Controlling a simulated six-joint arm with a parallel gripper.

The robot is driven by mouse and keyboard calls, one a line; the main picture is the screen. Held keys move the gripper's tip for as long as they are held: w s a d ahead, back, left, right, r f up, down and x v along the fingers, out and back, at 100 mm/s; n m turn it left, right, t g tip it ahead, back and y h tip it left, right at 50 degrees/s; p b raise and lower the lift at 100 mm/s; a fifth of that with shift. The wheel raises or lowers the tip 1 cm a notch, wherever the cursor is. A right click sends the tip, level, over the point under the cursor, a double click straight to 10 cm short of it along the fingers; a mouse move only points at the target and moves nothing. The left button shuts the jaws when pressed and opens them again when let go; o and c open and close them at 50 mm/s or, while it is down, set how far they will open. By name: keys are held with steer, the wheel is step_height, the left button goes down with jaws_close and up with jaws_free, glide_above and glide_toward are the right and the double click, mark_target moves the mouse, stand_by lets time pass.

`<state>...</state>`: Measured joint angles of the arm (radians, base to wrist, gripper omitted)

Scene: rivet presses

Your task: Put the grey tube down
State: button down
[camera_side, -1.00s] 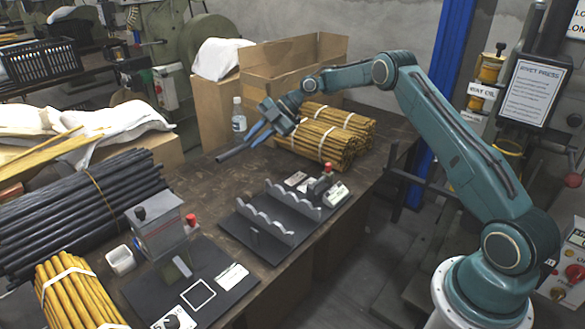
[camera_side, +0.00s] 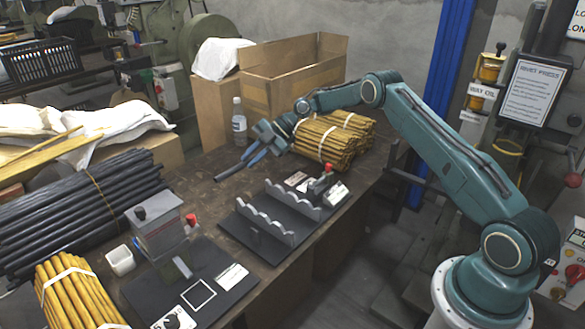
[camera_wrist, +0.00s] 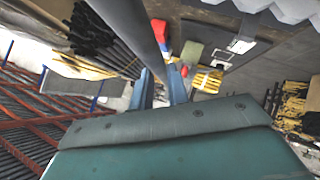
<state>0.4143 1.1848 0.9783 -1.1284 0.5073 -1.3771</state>
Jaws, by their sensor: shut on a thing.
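The grey tube (camera_side: 228,173) shows in the side view as a short dark length sticking out to the left of my gripper (camera_side: 252,157). It slants down to the left, close to the bench top; I cannot tell if it touches. My gripper is shut on the tube, and its blue fingers hide part of it. In the wrist view the tube (camera_wrist: 130,28) runs from the top edge down between the two fingers of my gripper (camera_wrist: 161,88).
A scalloped grey rack (camera_side: 267,222) stands in front on the bench (camera_side: 205,198). Strapped yellow rod bundles (camera_side: 322,145) lie right of my gripper. A water bottle (camera_side: 239,125) and a cardboard box (camera_side: 285,95) stand behind. Bare bench lies left of the rack.

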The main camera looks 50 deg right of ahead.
step_height(320, 180, down, 9)
stand_by(0.3)
steer(key=shift+f, duration=0.1)
steer(key=shift+f, duration=2.05)
steer(key=shift+f, duration=0.15)
steer(key=c, duration=1.4)
jaws_free()
steer(key=shift+o, duration=0.2)
steer(key=shift+d+r, duration=0.1)
steer(key=shift+r, duration=0.1)
steer(key=v, duration=1.2)
